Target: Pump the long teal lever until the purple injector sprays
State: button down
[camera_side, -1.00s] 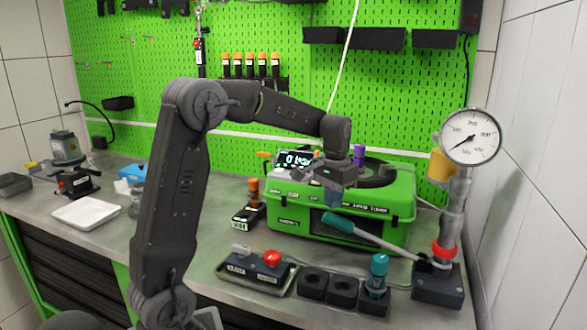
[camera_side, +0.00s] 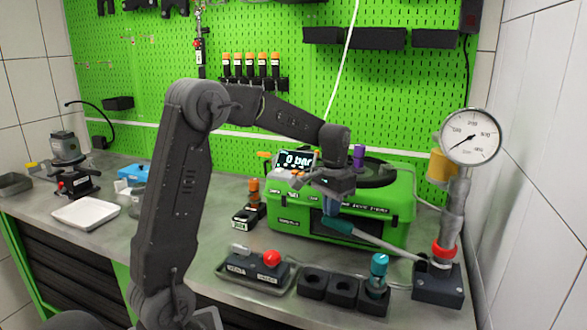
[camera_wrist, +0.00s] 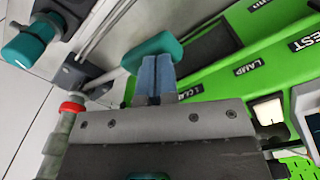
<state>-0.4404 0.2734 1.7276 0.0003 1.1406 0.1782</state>
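The long lever has a teal handle (camera_side: 337,227) and a grey rod running right to a dark pump base (camera_side: 437,284). The lever slopes, its handle end higher than its pivot. My gripper (camera_side: 330,208) is just above the handle's left part, blue fingers pointing down. In the wrist view, the fingers (camera_wrist: 156,70) are together with nothing visible between them, and their tips meet the teal handle (camera_wrist: 152,50); firm contact cannot be told. The purple injector (camera_side: 358,152) stands on top of the green tester (camera_side: 290,214). No spray shows. The display (camera_side: 297,160) reads 0 bar.
A round gauge (camera_side: 471,136) stands above the pump at right, its needle low. In front are a teal-capped part (camera_side: 379,265) in a black holder and a tray with a red-knobbed box (camera_side: 271,258).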

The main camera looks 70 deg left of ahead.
jog(key=shift+f, duration=3.4)
jog(key=shift+w+d+r, duration=0.1)
jog(key=shift+d+r, duration=0.05)
jog(key=shift+r, duration=3.45)
notch_tip(320, 180, down, 7)
jog(key=shift+s+a, duration=0.35)
jog(key=shift+r, duration=0.1)
jog(key=shift+w+d+r, duration=0.1)
jog(key=shift+r, duration=1.05)
jog(key=shift+w+d+r, duration=0.15)
jog(key=shift+r, duration=1)
jog(key=shift+w+d+r, duration=0.1)
jog(key=shift+r, duration=1.05)
jog(key=shift+f, duration=0.1)
